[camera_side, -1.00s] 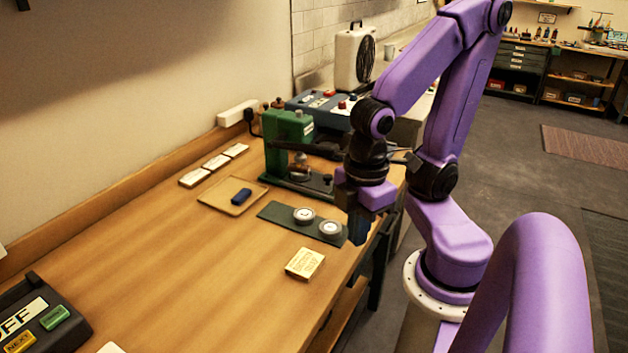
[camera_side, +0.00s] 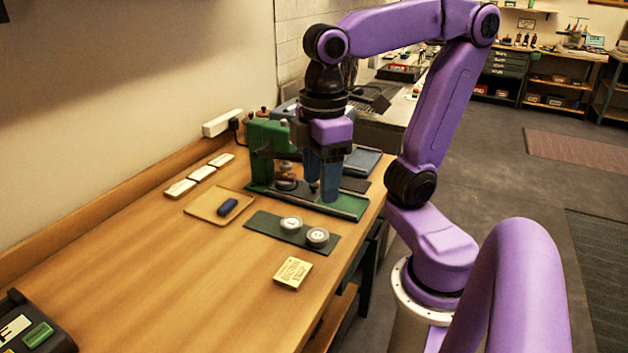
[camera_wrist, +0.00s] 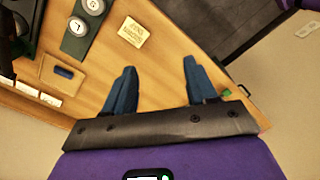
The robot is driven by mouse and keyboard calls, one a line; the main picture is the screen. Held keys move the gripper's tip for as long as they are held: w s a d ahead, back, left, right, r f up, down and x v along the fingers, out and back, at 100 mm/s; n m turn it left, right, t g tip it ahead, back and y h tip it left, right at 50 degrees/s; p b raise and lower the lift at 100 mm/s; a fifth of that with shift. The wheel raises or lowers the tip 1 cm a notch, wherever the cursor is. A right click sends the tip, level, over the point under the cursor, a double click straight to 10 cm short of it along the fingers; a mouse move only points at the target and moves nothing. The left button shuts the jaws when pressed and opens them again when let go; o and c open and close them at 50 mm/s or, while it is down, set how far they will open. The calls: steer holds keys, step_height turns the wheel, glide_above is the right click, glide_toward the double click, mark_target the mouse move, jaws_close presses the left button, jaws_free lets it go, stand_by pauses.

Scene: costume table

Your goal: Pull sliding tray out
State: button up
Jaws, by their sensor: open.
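The green press (camera_side: 268,140) stands near the back of the wooden table in the side view. Its long dark base with a green edge (camera_side: 344,207) runs toward the table's right edge, and a round metal die (camera_side: 286,184) sits under the press head. I cannot tell the sliding tray from this base. My gripper (camera_side: 322,190) points down with its blue fingers at the base, right of the die; contact is unclear. In the wrist view my gripper (camera_wrist: 160,82) is open, with nothing visible between the fingers. Part of the press (camera_wrist: 28,28) shows at the left edge there.
A dark mat (camera_side: 262,226) with two round badges lies in front of the press. Left of it is a tan tray (camera_side: 207,213) holding a blue object (camera_side: 228,207). A cream labelled block (camera_side: 293,272) lies nearer. The front middle of the table is clear.

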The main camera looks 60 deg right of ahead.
mark_target(297, 185)
steer(key=w+d+m, duration=0.9)
steer(key=w+d, duration=0.5)
steer(key=w, duration=0.2)
steer(key=w+d+f+m, duration=0.1)
steer(key=d+m, duration=0.5)
steer(key=d, duration=1.2)
step_height(297, 185, down, 22)
steer(key=shift+f, duration=0.1)
jaws_close()
